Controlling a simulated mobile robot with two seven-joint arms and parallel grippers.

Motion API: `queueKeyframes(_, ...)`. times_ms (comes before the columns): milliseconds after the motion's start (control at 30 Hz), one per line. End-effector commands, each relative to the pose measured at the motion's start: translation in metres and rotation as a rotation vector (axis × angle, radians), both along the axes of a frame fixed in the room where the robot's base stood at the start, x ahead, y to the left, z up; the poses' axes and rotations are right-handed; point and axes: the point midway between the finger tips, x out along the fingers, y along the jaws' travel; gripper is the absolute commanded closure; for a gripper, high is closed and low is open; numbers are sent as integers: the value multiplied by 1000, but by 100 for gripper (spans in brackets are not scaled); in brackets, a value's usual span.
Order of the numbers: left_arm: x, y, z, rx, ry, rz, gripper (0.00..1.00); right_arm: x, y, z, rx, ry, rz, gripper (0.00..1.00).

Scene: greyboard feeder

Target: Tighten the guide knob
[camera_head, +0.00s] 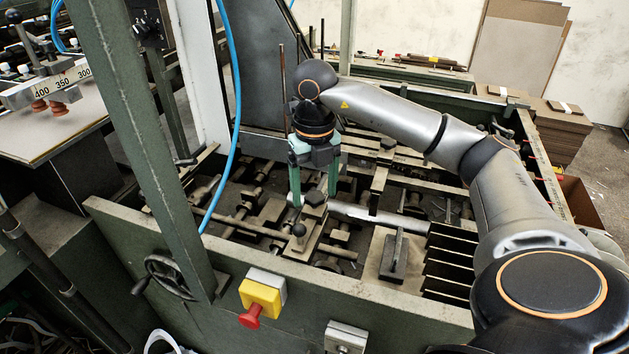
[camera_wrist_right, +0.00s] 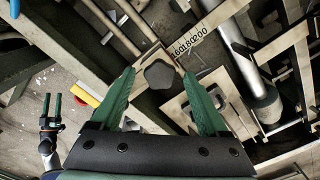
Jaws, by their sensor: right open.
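The guide knob, a dark knob with a lobed edge (camera_wrist_right: 161,74), sits on a pale metal block beside a numbered scale. It also shows in the head view (camera_head: 315,198), at the middle of the machine bed. My right gripper (camera_head: 315,193) points down over it with its green fingers apart. In the right wrist view the gripper (camera_wrist_right: 162,72) has one finger on each side of the knob, with visible gaps, and holds nothing. My left gripper (camera_wrist_right: 51,96) shows small at the left of the wrist view, away from the knob, its fingers apart and empty.
A green frame post (camera_head: 150,130) and a blue hose (camera_head: 234,110) rise at the left. A yellow box with a red button (camera_head: 262,295) is on the front rail. Rods and blocks crowd the bed.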

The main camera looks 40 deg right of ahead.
Motion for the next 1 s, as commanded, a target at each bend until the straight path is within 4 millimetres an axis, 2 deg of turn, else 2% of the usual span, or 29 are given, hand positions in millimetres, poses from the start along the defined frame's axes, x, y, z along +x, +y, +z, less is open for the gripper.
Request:
queueKeyframes(133,0,0,-1,0,0,0,39,1,0,6,1,-1,1,22)
queueKeyframes(233,0,0,-2,0,0,0,39,1,0,20,1,-4,0,22)
queueKeyframes(367,0,0,1,0,0,0,39,1,0,50,0,-6,0,22)
queueKeyframes(500,0,0,15,0,2,0,39,1,0,81,-2,-5,-1,22)
queueKeyframes(1000,0,0,14,0,0,0,39,0,0,120,-1,-2,0,22)
